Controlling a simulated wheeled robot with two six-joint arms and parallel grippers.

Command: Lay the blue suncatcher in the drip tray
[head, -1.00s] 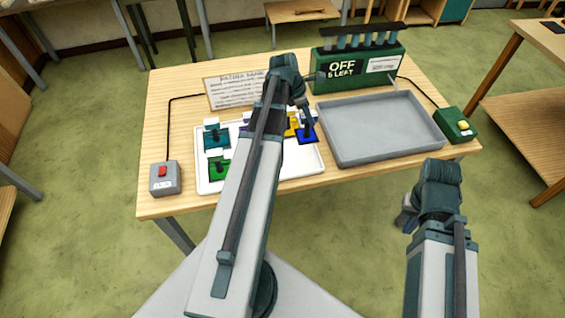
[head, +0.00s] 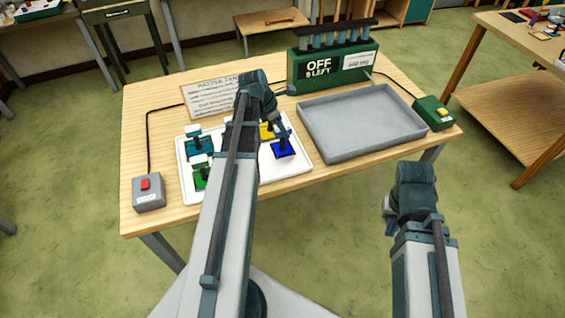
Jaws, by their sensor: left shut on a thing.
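The blue suncatcher (head: 285,151) is a small dark blue square with a dark upright grip piece, at the right side of the white tray (head: 300,169). My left gripper (head: 284,142) is shut on it from above; whether it is clear of the white tray I cannot tell. The drip tray (head: 372,147) is a grey, shallow, empty rectangular tray to the right of the white tray. My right gripper (head: 388,208) hangs in front of the table at the lower right, away from everything; its fingers are mostly hidden.
Teal (head: 198,145), green (head: 201,178) and yellow (head: 267,132) pieces sit in the white tray. A green rack box (head: 333,65) reading "OFF" stands behind the drip tray.

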